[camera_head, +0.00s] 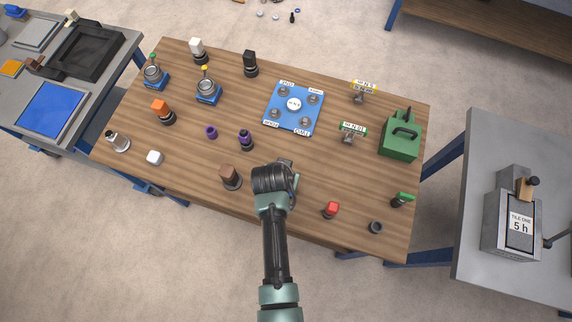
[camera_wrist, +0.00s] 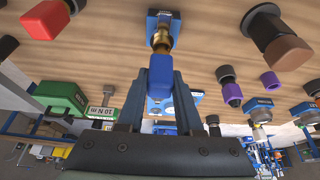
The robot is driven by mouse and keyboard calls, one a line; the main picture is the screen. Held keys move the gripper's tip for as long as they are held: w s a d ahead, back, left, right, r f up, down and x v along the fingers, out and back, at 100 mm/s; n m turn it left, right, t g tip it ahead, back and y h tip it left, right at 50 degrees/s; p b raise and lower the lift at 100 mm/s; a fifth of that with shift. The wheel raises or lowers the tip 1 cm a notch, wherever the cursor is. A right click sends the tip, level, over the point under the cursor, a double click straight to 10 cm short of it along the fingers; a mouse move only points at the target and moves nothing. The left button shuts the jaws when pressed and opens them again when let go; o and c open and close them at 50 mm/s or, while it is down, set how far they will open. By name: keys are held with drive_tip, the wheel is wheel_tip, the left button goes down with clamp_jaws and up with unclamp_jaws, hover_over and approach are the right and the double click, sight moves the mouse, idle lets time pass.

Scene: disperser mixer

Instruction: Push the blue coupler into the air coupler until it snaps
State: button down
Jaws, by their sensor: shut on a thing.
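In the wrist view, my gripper (camera_wrist: 161,64) is shut on the blue coupler (camera_wrist: 160,84), which sits between the two grey fingers. Straight ahead is the air coupler (camera_wrist: 161,38), a brass fitting on a dark blue block (camera_wrist: 175,22). The blue coupler lines up with the brass fitting, and its front end appears to meet it; I cannot tell how far it is engaged. In the head view, my arm hides both couplers and most of my gripper.
A brown-topped black piece (camera_head: 230,177) stands left of my arm and a red-topped piece (camera_head: 331,210) to its right. A purple-topped piece (camera_head: 245,140), blue plate (camera_head: 293,107) and green box (camera_head: 400,139) stand farther back. Bare wood (camera_head: 320,180) lies right of my wrist.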

drive_tip(key=shift+f+b, duration=0.45)
drive_tip(key=shift+f, duration=0.25)
drive_tip(key=shift+c, duration=2.4)
unclamp_jaws()
drive_tip(key=v, duration=1.3)
drive_tip(key=shift+b, duration=0.4)
drive_tip(key=shift+w, duration=0.1)
